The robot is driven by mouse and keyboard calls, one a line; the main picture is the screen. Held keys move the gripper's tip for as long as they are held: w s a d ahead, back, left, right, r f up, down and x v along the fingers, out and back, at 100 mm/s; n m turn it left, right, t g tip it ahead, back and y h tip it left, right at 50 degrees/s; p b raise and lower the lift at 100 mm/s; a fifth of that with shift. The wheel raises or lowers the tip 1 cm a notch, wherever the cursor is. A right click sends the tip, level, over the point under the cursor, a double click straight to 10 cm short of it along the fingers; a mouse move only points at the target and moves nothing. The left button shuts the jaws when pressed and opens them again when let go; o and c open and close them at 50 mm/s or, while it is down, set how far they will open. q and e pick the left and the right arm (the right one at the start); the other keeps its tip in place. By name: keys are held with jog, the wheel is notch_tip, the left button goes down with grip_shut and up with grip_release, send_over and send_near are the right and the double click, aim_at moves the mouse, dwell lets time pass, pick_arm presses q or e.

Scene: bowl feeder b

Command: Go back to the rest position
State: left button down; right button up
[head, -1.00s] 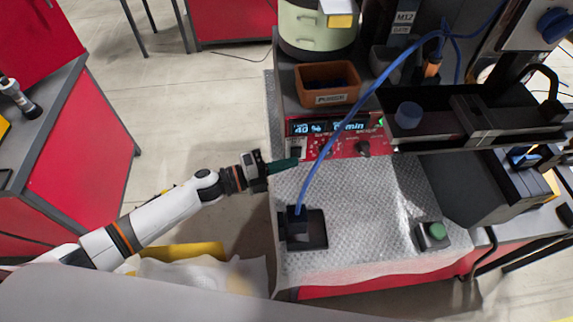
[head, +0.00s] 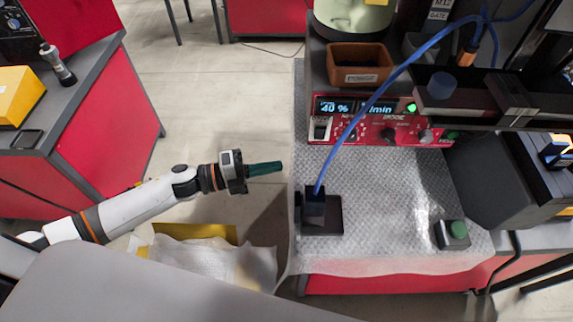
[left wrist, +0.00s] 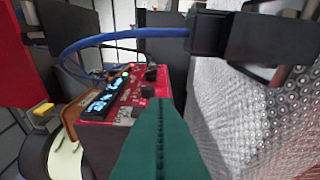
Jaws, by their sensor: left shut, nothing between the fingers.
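My left gripper (head: 265,168) has green fingers that are closed together with nothing between them. It is left of the bench's left edge in the head view, apart from the bench and the control panel. In the left wrist view the shut green fingers (left wrist: 160,145) point toward the red control panel (left wrist: 140,98). The red panel (head: 375,121) also shows in the head view, with lit displays and a green light. My right gripper is not in view.
A black block with a blue cable (head: 314,203) stands at the left of the textured mat (head: 390,215). A green button box (head: 452,235) is at the mat's right. A brown bin (head: 358,64) sits above the panel. Open floor (head: 215,105) lies left of the bench.

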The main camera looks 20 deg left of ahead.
pick_arm(q)
jog(key=shift+a, duration=0.35)
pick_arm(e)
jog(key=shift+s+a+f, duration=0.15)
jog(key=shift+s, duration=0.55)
